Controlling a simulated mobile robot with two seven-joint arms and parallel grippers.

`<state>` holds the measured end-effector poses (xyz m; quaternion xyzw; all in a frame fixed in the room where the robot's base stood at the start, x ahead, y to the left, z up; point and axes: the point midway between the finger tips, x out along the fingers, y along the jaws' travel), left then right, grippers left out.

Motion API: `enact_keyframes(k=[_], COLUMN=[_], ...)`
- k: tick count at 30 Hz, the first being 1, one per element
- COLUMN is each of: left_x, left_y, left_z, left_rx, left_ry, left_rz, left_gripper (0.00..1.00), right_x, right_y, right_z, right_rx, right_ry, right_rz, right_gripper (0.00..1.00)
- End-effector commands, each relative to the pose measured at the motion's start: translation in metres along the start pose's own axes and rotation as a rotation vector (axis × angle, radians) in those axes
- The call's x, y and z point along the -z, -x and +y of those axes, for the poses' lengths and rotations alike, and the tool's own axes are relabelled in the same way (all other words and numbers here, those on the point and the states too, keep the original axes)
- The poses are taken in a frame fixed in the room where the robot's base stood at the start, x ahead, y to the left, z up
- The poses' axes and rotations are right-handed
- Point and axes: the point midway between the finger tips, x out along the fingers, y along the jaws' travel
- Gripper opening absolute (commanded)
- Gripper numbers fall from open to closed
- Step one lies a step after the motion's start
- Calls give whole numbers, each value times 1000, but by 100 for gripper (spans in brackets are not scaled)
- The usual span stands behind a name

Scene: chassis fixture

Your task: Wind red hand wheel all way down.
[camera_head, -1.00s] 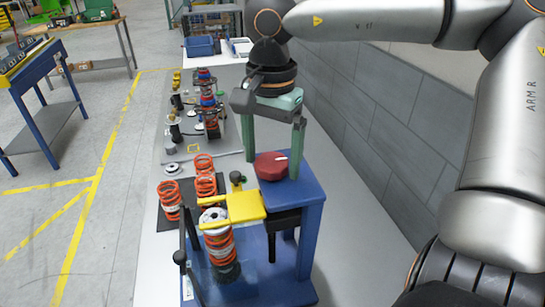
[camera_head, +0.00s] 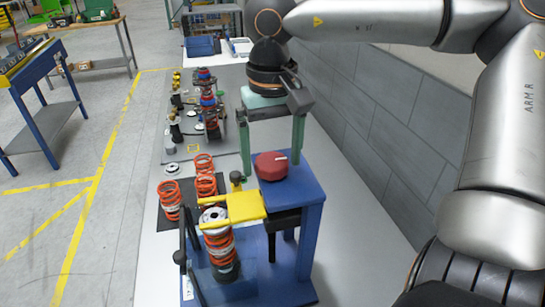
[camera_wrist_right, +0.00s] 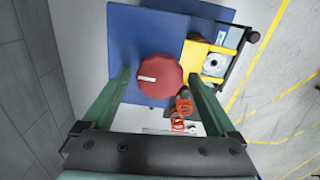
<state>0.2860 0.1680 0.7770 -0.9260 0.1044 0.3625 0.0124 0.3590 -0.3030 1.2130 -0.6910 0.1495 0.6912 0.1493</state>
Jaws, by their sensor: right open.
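The red hand wheel (camera_head: 271,166) sits on top of the blue fixture (camera_head: 290,190), with a white mark on its top. It also shows in the right wrist view (camera_wrist_right: 160,76). My right gripper (camera_head: 271,168) is open, pointing down, its green fingers on either side of the wheel. In the right wrist view the wheel lies between the fingers (camera_wrist_right: 163,85), with a gap on each side. A yellow clamp plate (camera_head: 246,206) reaches from the fixture over an orange coil spring (camera_head: 219,243) with a silver top. My left gripper is out of view.
Several loose orange springs (camera_head: 169,199) stand on a dark mat left of the fixture. More shock absorbers (camera_head: 208,100) stand on a board behind. A grey wall (camera_head: 360,110) runs along the right. A black lever (camera_head: 184,250) stands at the fixture's front left.

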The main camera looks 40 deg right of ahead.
Motion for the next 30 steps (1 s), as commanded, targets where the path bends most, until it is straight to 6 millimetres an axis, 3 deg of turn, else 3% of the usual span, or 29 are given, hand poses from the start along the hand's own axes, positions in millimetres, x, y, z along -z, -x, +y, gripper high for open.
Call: enact_keyframes(k=[15, 30], left_x=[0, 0], left_y=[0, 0], left_z=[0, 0], left_rx=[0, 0], left_ry=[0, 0], left_rz=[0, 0], left_gripper=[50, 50], right_x=[0, 0], right_y=[0, 0], right_z=[0, 0], right_rx=[1, 0], right_ry=[648, 981], right_rz=[0, 0], right_gripper=[92, 92])
